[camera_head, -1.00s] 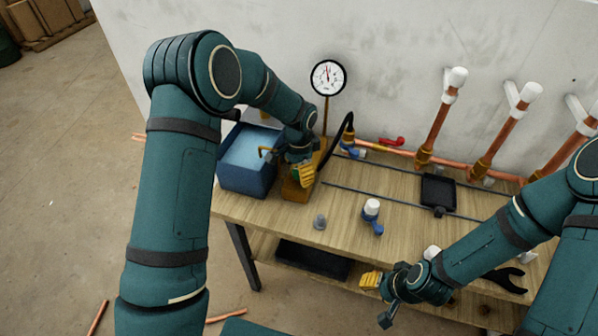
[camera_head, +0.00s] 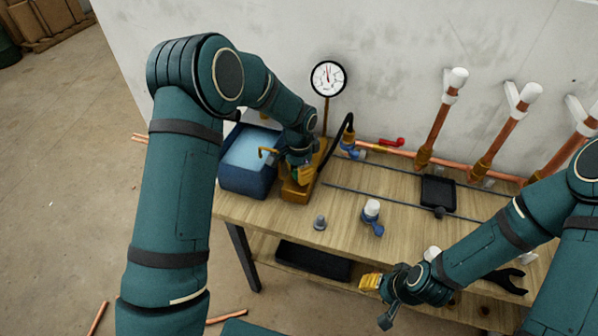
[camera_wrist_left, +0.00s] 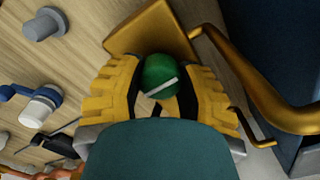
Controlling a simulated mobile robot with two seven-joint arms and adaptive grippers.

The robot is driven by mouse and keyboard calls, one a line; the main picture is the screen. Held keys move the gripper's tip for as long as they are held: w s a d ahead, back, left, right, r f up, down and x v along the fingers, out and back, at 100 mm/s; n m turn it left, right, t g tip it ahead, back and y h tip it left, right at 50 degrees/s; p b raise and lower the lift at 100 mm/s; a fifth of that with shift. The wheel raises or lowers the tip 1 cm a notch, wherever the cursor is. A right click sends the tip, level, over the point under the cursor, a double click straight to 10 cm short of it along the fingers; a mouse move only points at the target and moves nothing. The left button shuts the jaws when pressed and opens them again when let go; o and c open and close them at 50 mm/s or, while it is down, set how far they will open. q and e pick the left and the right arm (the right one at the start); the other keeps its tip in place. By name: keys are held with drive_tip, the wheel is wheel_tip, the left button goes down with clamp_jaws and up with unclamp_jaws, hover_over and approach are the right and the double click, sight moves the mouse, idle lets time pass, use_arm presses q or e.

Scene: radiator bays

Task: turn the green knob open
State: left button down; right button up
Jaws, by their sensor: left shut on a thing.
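The green knob (camera_wrist_left: 160,76) is a round ball with a white line across it, seen in the left wrist view. My left gripper's yellow fingers (camera_wrist_left: 157,90) lie on both sides of it, shut on it. The white line slants, rising to the right. The knob sits on the brass-coloured pump (camera_head: 297,191) on the bench, where my left gripper (camera_head: 302,176) mostly hides it in the head view. My right gripper (camera_head: 373,291) is low, at the bench's front edge, away from the knob; its opening is unclear.
A blue water tank (camera_head: 249,160) stands left of the pump. A pressure gauge (camera_head: 328,78) rises behind it. A grey fitting (camera_head: 319,222), a white-capped blue valve (camera_head: 372,214) and a black tray (camera_head: 438,193) are on the wooden bench (camera_head: 345,240). Copper pipes (camera_head: 435,135) stand along the wall.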

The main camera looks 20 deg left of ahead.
use_arm(q)
drive_tip(key=n, duration=0.3)
drive_tip(key=shift+n+b, duration=0.3)
drive_tip(key=n, duration=0.4)
drive_tip(key=shift+n, duration=0.3)
drive_tip(key=n, duration=0.4)
drive_tip(key=shift+n, duration=0.3)
drive_tip(key=shift+n+p, duration=0.6)
drive_tip(key=shift+n, duration=1.6)
drive_tip(key=c, duration=0.5)
unclamp_jaws()
